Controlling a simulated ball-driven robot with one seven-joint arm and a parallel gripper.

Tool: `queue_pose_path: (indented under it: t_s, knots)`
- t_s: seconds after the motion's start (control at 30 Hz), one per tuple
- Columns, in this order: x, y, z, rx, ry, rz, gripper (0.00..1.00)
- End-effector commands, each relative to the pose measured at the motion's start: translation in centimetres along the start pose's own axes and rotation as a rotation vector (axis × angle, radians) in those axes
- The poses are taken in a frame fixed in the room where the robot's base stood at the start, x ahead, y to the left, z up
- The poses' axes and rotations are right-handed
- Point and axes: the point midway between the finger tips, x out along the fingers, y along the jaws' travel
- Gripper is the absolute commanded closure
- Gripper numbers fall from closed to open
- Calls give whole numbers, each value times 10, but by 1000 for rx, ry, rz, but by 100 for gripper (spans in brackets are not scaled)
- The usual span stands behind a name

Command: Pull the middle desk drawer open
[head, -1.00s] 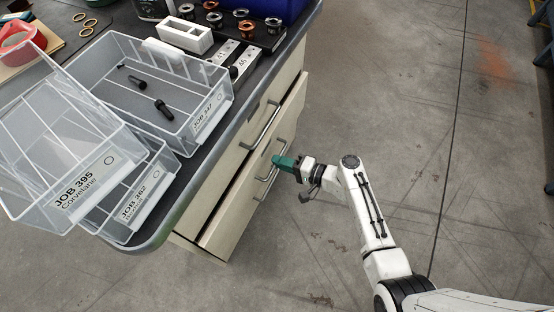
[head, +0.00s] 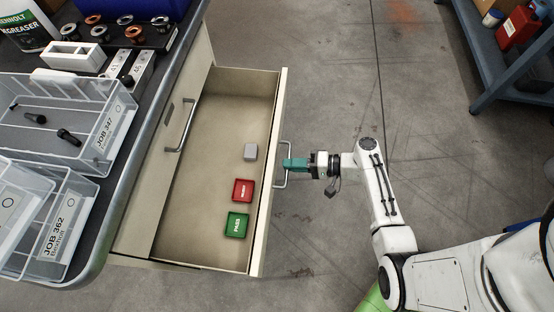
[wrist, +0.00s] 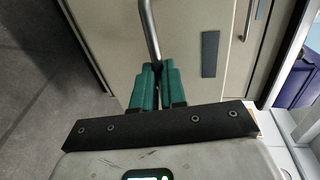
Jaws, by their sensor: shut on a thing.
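The desk drawer (head: 200,215) below the top one stands pulled far out, its beige inside in full view. Its front panel (head: 268,200) carries a metal bar handle (head: 281,183). My gripper (head: 287,163), with teal fingers, is shut on this handle from the outer side. In the wrist view the fingers (wrist: 154,72) close around the handle bar (wrist: 149,30), which runs up from between them. The top drawer above is shut, with its own bar handle (head: 182,135). The part of the handle between the fingers is hidden.
Clear bins (head: 115,150) stand on the desktop. A blue shelf (head: 488,50) stands at upper right. The floor between is clear.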

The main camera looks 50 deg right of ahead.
Motion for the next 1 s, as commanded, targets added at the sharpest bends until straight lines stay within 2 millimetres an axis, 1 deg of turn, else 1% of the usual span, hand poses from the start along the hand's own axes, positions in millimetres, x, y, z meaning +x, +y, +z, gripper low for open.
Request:
queue_pose_path:
  t_s: [0.03, 0.1, 0.2, 0.6, 0.63, 0.8, 0.87, 1.0]
  knots:
    - [-5, 2, 0, 2, 2, 3, 100]
    - [-10, 3, 0, 2, 1, 3, 100]
    - [-14, 4, 1, 2, 0, 2, 100]
    - [-16, 5, 1, 2, -1, 2, 100]
    - [-16, 5, 1, 2, -1, 2, 87]
    - [-15, 4, 0, 2, 0, 1, 70]
    - [-15, 4, 0, 1, 0, 1, 65]
    - [-15, 4, 0, 1, 0, 0, 64]
